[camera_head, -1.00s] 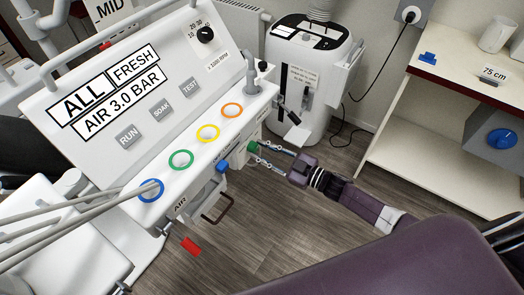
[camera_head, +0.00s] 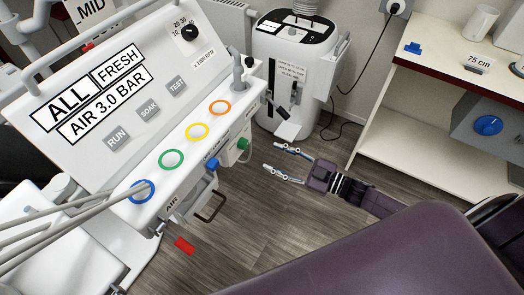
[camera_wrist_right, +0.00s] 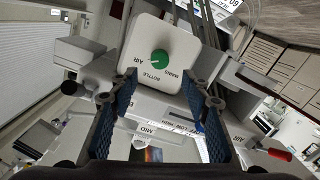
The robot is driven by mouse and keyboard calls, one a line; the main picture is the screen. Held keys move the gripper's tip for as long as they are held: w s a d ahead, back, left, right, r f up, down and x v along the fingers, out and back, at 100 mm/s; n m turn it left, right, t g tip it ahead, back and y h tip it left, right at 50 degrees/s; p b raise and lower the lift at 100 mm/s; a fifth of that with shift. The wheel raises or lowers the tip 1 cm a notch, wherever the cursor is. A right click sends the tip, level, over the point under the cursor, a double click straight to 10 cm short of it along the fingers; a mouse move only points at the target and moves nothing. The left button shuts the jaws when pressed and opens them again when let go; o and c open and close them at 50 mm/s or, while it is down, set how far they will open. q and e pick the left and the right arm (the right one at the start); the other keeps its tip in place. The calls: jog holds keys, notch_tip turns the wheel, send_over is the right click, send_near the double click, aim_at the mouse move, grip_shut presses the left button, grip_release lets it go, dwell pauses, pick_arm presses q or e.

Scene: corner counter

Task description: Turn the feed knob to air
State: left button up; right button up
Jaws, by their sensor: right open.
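The green feed knob (camera_head: 243,143) sits on a small white box (camera_head: 232,156) at the right end of the dental unit. In the right wrist view the green knob (camera_wrist_right: 160,57) faces me, with AIR, BOTTLE and MAINS lettered around it. Its small white mark points to the lower left, toward the AIR lettering. My right gripper (camera_head: 272,157) is open and empty, to the right of the knob and apart from it. In the wrist view its fingers (camera_wrist_right: 164,84) frame the space below the knob. My left gripper is not in view.
A blue knob (camera_head: 212,163) and a red pedal-like piece (camera_head: 185,245) are on the unit's front side. A white floor machine (camera_head: 292,75) stands behind my right gripper. A shelf (camera_head: 440,120) is at the right. Open floor lies below the gripper.

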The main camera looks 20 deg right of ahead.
jog(key=shift+v, duration=1.6)
jog(key=s+d+f+m+h, duration=0.1)
jog(key=d+f+m+h, duration=0.15)
jog(key=f, duration=0.45)
jog(key=s+d+f+m+h, duration=0.1)
jog(key=d+f+m+h, duration=0.15)
jog(key=f, duration=0.45)
jog(key=s+d+f+m+g+h, duration=0.1)
jog(key=s+f+g+h, duration=0.1)
jog(key=s+f, duration=0.45)
jog(key=s+f+m+g+h, duration=0.1)
jog(key=s+f+g+h, duration=0.2)
jog(key=f, duration=0.6)
jog(key=s+a+f+m+g, duration=0.1)
jog(key=s+f, duration=0.3)
jog(key=s, duration=0.5)
jog(key=s+a+f+g, duration=0.4)
jog(key=s+f, duration=0.1)
jog(key=s, duration=0.5)
jog(key=s+a+f+m+g+h, duration=0.1)
jog(key=s+a+f+g, duration=0.1)
jog(key=s, duration=0.7)
notch_tip(320, 180, down, 2)
jog(key=shift+s+a+f+m+g, duration=0.2)
jog(key=shift+a+m+g, duration=0.1)
jog(key=shift+a, duration=0.2)
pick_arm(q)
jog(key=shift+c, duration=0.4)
